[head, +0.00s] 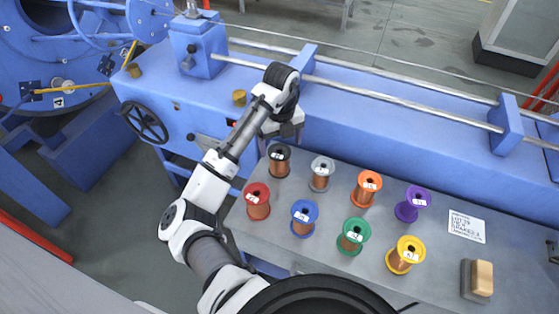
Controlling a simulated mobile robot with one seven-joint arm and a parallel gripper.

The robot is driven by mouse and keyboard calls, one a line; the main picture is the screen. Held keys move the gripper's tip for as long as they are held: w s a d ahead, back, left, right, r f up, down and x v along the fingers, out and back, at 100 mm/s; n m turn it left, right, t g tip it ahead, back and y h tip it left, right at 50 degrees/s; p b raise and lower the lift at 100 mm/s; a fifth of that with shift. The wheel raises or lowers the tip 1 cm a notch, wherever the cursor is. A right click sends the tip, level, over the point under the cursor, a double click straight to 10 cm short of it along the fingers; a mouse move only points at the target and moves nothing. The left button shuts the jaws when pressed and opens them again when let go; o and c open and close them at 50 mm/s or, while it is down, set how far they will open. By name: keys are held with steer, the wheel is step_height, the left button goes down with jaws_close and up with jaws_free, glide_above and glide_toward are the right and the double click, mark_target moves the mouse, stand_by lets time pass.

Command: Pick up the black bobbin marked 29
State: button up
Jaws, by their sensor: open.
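The black bobbin (279,163), wound with copper-coloured wire, stands upright at the back left of the grey table (330,258). A small white label shows on its top flange; its number is too small for me to read surely. My gripper (283,138) is just behind and above this bobbin in the picture, open, with nothing seen between its fingers. I cannot tell how far above the bobbin the fingertips are. The bobbin is mostly unhidden.
Close by stand the red (257,201), grey (321,174) and blue (304,218) bobbins. Orange (366,189), green (353,236), purple (412,204) and yellow (405,255) ones stand farther right. A blue machine bed (400,135) with rails runs behind the table.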

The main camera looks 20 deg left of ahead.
mark_target(279, 156)
steer(key=shift+s+a+f+p, duration=0.1)
steer(key=shift+f+p, duration=0.45)
steer(key=shift+f, duration=1)
steer(key=shift+a+f+p, duration=0.1)
steer(key=shift+f+p, duration=0.4)
steer(key=shift+f, duration=1)
steer(key=shift+c, duration=0.5)
steer(key=shift+r, duration=0.1)
steer(key=c, duration=1.6)
